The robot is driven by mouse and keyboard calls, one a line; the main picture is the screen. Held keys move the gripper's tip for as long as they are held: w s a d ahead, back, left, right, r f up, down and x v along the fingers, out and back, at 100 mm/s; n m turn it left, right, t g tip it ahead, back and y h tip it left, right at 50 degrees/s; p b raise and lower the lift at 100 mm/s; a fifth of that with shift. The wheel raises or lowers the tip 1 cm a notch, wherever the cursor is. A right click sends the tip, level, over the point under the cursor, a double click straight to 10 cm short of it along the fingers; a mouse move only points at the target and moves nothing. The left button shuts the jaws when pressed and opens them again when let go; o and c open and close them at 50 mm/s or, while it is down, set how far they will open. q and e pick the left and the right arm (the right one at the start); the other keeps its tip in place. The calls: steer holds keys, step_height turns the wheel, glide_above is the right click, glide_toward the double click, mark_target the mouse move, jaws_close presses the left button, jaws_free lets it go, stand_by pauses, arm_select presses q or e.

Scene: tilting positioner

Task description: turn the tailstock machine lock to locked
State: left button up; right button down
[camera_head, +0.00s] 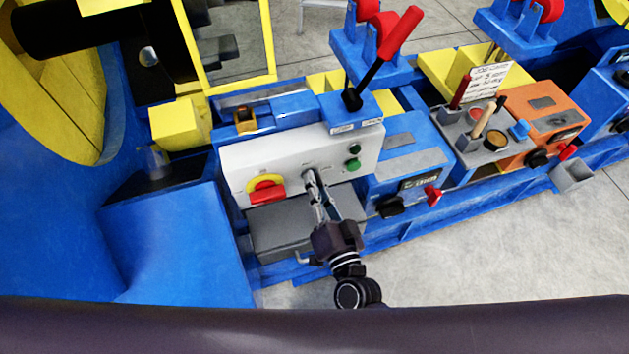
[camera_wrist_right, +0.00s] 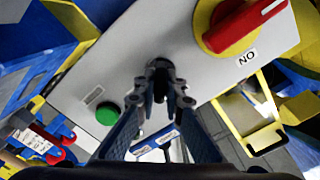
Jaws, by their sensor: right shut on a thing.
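The machine lock (camera_wrist_right: 160,67) is a small dark piece on the front of the white control panel (camera_head: 235,160). In the right wrist view it stands between my fingertips, which hide part of it, so I cannot read its position. My right gripper (camera_head: 313,184) reaches the panel's middle from the front and is shut on the lock. In the right wrist view the fingertips (camera_wrist_right: 162,88) close around it from both sides. In the head view the fingers mostly cover the lock. My left gripper is not in view.
A grey box (camera_head: 275,232) lies below the panel. A red-handled lever (camera_head: 398,35) rises behind. Blue and orange units stand at right.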

steer(key=m, duration=0.4)
steer(key=shift+f+m+b, duration=0.1)
steer(key=shift+m+b, duration=0.2)
steer(key=shift+d+f+m+b, duration=0.1)
steer(key=shift+m+b, duration=0.4)
steer(key=shift+m, duration=2)
steer(key=c, duration=2)
jaws_free()
steer(key=v, duration=1.2)
